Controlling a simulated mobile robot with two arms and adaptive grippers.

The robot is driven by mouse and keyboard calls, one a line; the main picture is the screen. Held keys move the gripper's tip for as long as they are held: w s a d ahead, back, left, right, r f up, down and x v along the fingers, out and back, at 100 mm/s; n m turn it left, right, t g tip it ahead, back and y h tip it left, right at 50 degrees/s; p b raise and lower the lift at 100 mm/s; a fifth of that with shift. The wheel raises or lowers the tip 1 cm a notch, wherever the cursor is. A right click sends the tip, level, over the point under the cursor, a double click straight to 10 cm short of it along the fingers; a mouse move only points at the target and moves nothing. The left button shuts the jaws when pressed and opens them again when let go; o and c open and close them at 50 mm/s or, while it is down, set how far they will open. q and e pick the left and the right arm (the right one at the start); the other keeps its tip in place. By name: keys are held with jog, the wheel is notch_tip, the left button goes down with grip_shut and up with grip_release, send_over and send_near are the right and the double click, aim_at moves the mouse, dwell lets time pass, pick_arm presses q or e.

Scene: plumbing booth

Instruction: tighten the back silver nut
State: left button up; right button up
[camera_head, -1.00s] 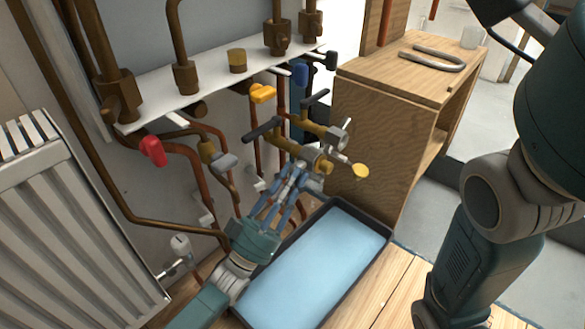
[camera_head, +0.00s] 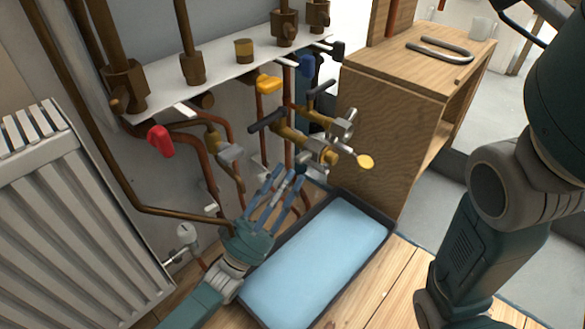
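Two brass valve assemblies with black lever handles stand under the white shelf. The back silver nut (camera_head: 341,126) is on the farther assembly, to the right. The front silver nut (camera_head: 314,147) is on the nearer one, beside a brass end and a yellow round piece (camera_head: 365,161). My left gripper (camera_head: 287,175) is below and to the left of both nuts, apart from them. Its blue fingers are spread with nothing between them. My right arm shows at the right edge, but its gripper is outside the picture.
A blue tray (camera_head: 385,234) with a dark rim lies below the valves. A wooden cabinet (camera_head: 385,130) stands close to their right, with a grey U-shaped piece (camera_head: 440,50) on top. A white radiator (camera_head: 75,220) is at left. Pipes and a red handle (camera_head: 160,141) crowd the wall.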

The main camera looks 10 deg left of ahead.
pick_arm(q)
jog(key=v, duration=0.8)
jog(key=shift+s+a+f, duration=0.15)
jog(key=shift+a+f, duration=0.05)
jog(key=shift+a, duration=0.05)
